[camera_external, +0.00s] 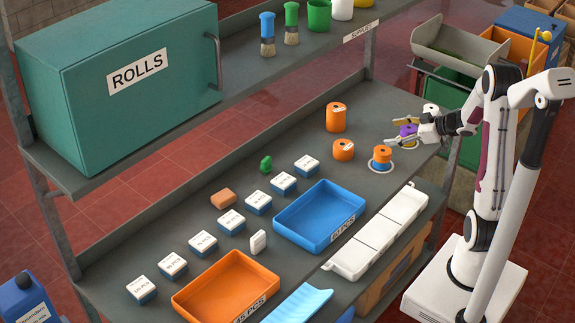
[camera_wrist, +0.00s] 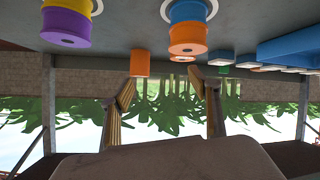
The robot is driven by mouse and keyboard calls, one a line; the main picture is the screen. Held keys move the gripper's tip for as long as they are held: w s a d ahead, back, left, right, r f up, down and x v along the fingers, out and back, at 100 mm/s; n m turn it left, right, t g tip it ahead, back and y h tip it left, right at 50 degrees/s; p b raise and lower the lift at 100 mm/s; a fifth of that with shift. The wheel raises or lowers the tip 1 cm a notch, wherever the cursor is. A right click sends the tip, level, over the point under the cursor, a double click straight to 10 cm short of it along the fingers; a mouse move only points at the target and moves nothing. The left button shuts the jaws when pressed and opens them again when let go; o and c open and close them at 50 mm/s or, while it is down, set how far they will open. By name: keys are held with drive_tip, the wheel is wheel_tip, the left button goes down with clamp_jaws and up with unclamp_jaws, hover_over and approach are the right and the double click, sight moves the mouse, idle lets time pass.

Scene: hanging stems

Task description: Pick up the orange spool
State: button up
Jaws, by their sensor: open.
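An orange spool (camera_external: 381,153) with a blue band stands upright on a white round spot near the right end of the bench. In the wrist view, which looks upside down, this orange-and-blue spool (camera_wrist: 188,38) hangs at the top, right of centre. My gripper (camera_external: 394,131) is open and empty, its two fingers pointing left over the bench. The fingers also show in the wrist view (camera_wrist: 160,91), spread apart with nothing between them. In the external view the orange spool is just below and left of my gripper, apart from it.
A purple spool (camera_external: 408,130) with yellow stands beside my gripper, partly hidden by it. A tall orange cylinder (camera_external: 336,117) and a shorter one (camera_external: 343,149) stand further left. A blue tray (camera_external: 338,245), orange tray (camera_external: 180,305) and small boxes occupy the bench. A shelf (camera_external: 255,70) overhangs the back.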

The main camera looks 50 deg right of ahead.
sight(387, 151)
drive_tip(key=s+f+y, duration=0.1)
drive_tip(key=s+a+f+y, duration=0.1)
drive_tip(key=s+f+y, duration=0.1)
drive_tip(key=shift+s+f, duration=0.2)
drive_tip(key=shift+s+a+f+y, duration=0.15)
drive_tip(key=shift+s+a+y, duration=0.15)
drive_tip(key=shift+s+y, duration=0.25)
drive_tip(key=shift+w, duration=0.1)
drive_tip(key=shift+x, duration=1.3)
drive_tip(key=shift+x, duration=2.6)
drive_tip(key=shift+a, duration=0.1)
drive_tip(key=c, duration=1.2)
